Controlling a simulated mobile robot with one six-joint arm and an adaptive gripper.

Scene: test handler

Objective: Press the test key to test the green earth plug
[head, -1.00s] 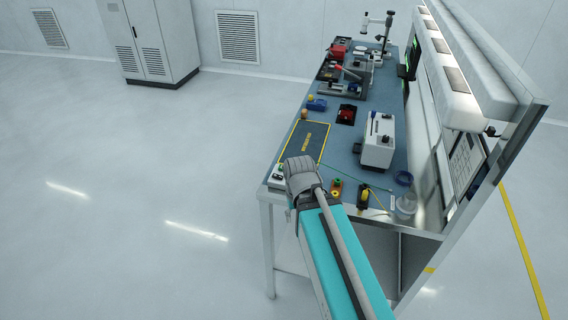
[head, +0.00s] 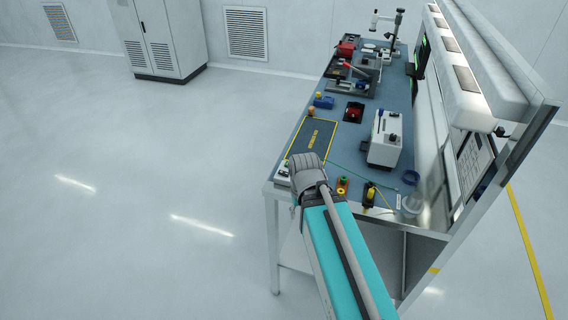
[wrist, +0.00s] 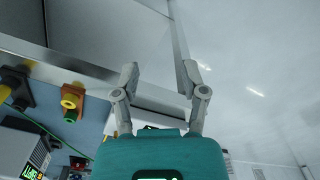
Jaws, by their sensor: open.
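My gripper (wrist: 158,72) is open and empty in the wrist view, its two fingers apart near the metal front edge of the bench. In the head view my wrist hides the fingers. A small orange block (wrist: 73,96) with a yellow ring and a green ring lies on the blue bench top, left of my fingers; it also shows in the head view (head: 342,186). A black block with a yellow plug (head: 370,194) stands beside it, and a green cable crosses the bench nearby. I cannot make out which part is the test key.
A white boxed instrument (head: 385,138) stands behind the blocks on the bench (head: 388,95). A dark mat with a yellow border (head: 313,139) lies left of it. A shelf panel (head: 490,95) rises along the right. The floor at left is clear.

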